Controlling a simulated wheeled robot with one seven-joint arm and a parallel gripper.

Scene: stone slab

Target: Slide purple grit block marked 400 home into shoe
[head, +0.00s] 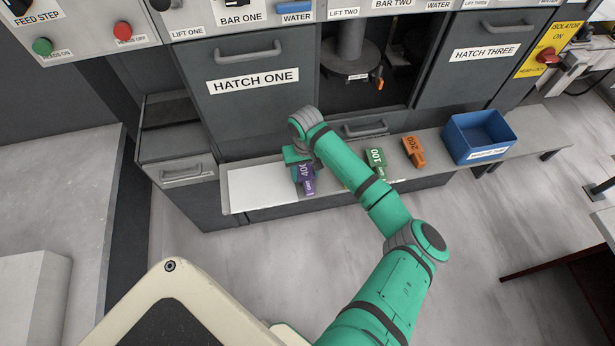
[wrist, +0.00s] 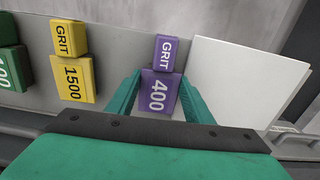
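The purple grit block marked 400 (head: 307,180) lies on the grey ledge below hatch one, beside a white plate. In the wrist view the purple block (wrist: 158,92) sits between my fingers, label facing the camera. My gripper (head: 298,158) is low over the ledge at the block's far end; its fingers are mostly hidden in the head view. In the wrist view the fingertips of my gripper (wrist: 161,76) lie close along both sides of the block; whether they press on it is unclear.
A yellow 1500 block (wrist: 72,75) lies left of the purple one in the wrist view. Green (head: 375,158) and orange (head: 413,151) blocks and a blue bin (head: 478,137) stand along the ledge. The white plate (head: 262,184) is bare. An open bay (head: 365,95) lies behind, right of hatch one.

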